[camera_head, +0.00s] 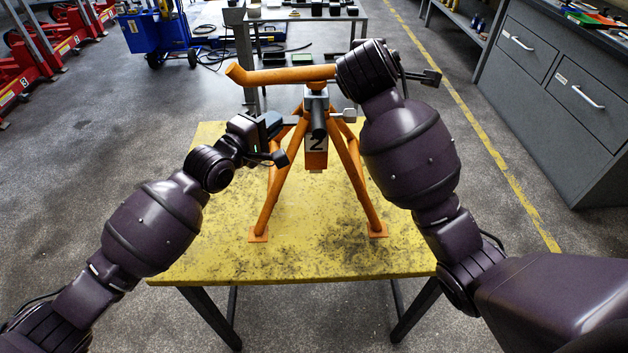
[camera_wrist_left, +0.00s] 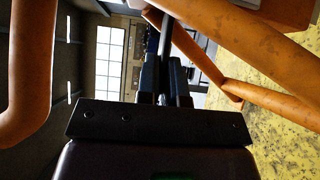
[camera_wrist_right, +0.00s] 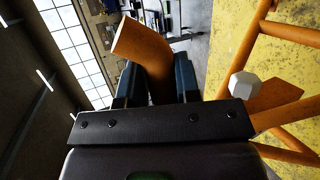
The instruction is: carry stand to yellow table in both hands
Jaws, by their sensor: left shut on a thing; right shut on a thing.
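My left gripper (camera_head: 276,124) is at the stand's left side, below the top bar. In the left wrist view its fingers (camera_wrist_left: 165,80) are shut around a thin dark part of the stand.
A grey workbench (camera_head: 295,18) stands behind the yellow table. A grey drawer cabinet (camera_head: 560,90) is on the right. Red jacks (camera_head: 35,55) and a blue trolley (camera_head: 155,35) are at the back left. The front of the tabletop is bare.

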